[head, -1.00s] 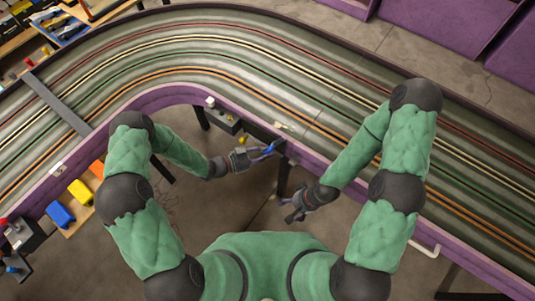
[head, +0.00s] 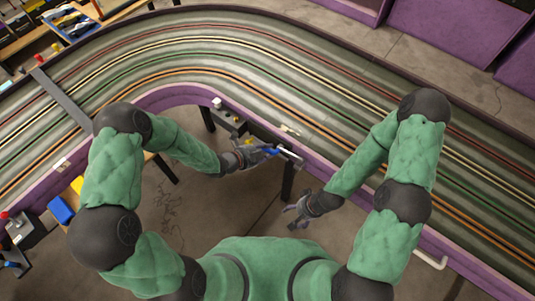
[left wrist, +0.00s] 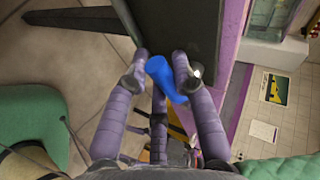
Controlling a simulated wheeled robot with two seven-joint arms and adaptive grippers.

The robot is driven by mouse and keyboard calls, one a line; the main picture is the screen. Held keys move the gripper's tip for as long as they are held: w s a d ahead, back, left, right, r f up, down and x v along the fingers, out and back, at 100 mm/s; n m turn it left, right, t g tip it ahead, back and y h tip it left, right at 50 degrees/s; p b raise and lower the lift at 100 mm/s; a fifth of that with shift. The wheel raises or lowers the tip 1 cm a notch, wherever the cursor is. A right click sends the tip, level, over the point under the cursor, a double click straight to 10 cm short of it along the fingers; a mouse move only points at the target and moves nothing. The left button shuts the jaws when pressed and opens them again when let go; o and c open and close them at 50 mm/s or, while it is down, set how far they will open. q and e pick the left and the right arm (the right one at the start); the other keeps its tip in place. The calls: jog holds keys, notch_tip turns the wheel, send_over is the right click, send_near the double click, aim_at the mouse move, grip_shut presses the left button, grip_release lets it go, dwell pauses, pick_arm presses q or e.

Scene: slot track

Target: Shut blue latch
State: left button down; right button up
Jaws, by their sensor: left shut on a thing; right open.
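The blue latch (head: 271,151) is on the side of the track's purple edge, near the middle of the head view. In the left wrist view the blue latch (left wrist: 163,77) shows as a short blue handle between the fingertips. My left gripper (head: 262,153) is shut on it; its fingers also show in the left wrist view (left wrist: 162,72). A pale bar sticks out just right of the latch in the head view. My right gripper (head: 292,213) is open and empty, below and right of the latch, apart from the track.
The purple-edged slot track (head: 347,178) curves across the view with coloured lines on it. A dark box with a white knob (head: 217,103) sits on its edge left of the latch. A blue block (head: 60,211) lies at far left. Bare floor lies below the track.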

pick_arm(q)
jog(key=shift+r+m+t+y+b, duration=0.4)
jog(key=shift+m+y+b, duration=0.35)
jog(key=shift+b, duration=0.5)
jog(key=shift+a, duration=0.1)
jog(key=c, duration=1)
grip_release()
jog(key=shift+s+a+r, duration=0.25)
jog(key=shift+a+r, duration=0.1)
jog(key=v, duration=1.1)
